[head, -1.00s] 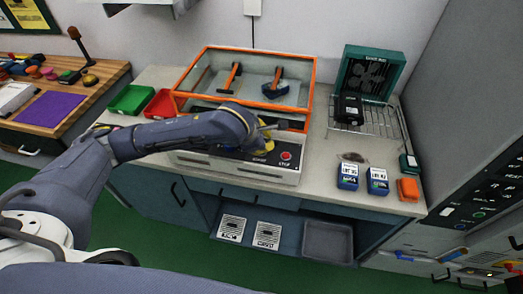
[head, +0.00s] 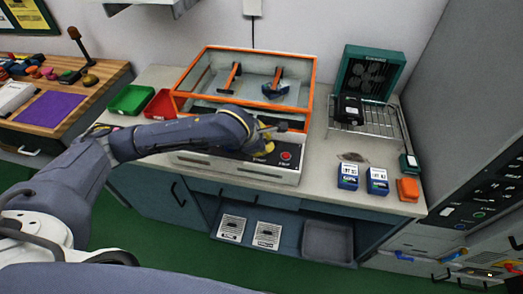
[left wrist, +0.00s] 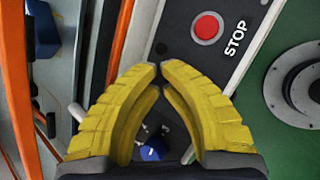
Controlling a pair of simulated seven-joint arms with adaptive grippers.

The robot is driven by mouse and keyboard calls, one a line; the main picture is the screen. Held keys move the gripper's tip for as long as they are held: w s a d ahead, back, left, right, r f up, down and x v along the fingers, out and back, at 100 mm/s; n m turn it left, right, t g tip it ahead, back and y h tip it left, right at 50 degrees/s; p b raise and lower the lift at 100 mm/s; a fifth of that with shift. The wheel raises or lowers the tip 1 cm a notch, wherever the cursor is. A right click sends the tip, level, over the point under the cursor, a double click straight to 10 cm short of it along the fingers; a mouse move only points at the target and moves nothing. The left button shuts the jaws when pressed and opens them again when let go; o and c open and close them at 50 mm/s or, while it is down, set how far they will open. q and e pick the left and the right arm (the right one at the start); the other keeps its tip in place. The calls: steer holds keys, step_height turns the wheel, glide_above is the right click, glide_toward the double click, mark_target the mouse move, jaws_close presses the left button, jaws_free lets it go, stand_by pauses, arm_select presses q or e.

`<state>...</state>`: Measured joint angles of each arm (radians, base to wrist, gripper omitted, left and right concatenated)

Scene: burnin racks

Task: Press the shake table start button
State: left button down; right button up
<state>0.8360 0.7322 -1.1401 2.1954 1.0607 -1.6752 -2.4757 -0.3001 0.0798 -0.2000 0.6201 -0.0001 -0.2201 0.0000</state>
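The shake table (head: 240,173) is a pale box with a dark front panel and an orange-framed clear enclosure (head: 314,80) above it. The red stop button (head: 286,156) is on the panel's right part; it also shows in the left wrist view (left wrist: 207,27), labelled STOP. I cannot make out the start button; my left gripper covers the panel just left of the stop button. My left gripper (head: 268,146) is low over the panel. In the left wrist view its yellow fingertips (left wrist: 159,69) come together with nothing visible between them. Whether it touches the panel is unclear. My right gripper is not in view.
Two orange-handled items lie inside the enclosure. Green (head: 131,100) and red (head: 160,104) bins stand to the left. A wire rack (head: 372,120), two blue boxes (head: 347,177) and an orange block (head: 408,189) are to the right. A grey cabinet (head: 455,110) bounds the right side.

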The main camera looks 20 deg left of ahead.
arm_select(q)
steer(key=shift+f, duration=0.25)
stand_by(0.3)
steer(key=shift+r, duration=0.9)
steer(key=shift+r, duration=2.5)
